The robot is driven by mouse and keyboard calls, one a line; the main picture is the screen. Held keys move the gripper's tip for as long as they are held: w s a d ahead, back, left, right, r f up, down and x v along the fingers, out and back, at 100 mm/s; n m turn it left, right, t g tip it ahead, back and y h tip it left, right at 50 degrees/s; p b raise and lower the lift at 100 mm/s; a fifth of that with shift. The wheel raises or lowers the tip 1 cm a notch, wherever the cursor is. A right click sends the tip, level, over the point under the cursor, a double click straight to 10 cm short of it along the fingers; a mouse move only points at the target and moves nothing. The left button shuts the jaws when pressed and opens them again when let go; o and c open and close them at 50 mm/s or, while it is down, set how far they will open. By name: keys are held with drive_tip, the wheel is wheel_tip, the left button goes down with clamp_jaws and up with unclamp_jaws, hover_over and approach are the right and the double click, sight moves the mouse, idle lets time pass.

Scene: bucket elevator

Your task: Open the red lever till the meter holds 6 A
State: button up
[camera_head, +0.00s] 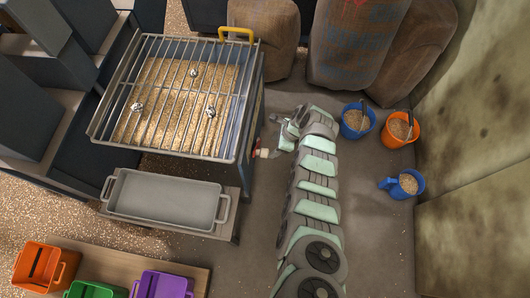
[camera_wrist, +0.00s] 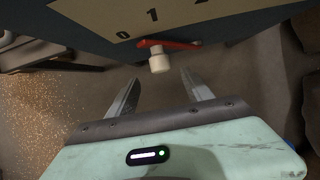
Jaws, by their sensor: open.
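The red lever (camera_wrist: 178,44) with its white knob (camera_wrist: 159,62) sticks out below a tan scale plate (camera_wrist: 108,14) marked 0, 1 and 2 in the wrist view. In the head view the lever (camera_head: 264,153) is small, on the right side of the grated hopper. My gripper (camera_wrist: 160,80) is open and empty, its fingers on either side of the space just short of the knob. It also shows in the head view (camera_head: 280,137), close to the lever. No meter dial is visible, so the current cannot be read.
The hopper grate (camera_head: 180,95) carries several small metal pieces over grain. A grey tray (camera_head: 165,203) stands below it. Blue and orange buckets (camera_head: 397,129) of grain stand at the right, sacks (camera_head: 360,40) behind. Orange, green and purple bins (camera_head: 162,284) sit at front left.

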sight(267, 152)
drive_tip(key=b+x, duration=0.5)
drive_tip(key=x, duration=0.2)
drive_tip(key=shift+s+f, duration=0.1)
drive_tip(key=shift+f, duration=0.05)
drive_tip(key=shift+a+f+b, duration=0.3)
drive_tip(key=shift+f+b, duration=0.15)
drive_tip(key=shift+f, duration=0.05)
drive_tip(key=shift+c, duration=0.3)
clamp_jaws()
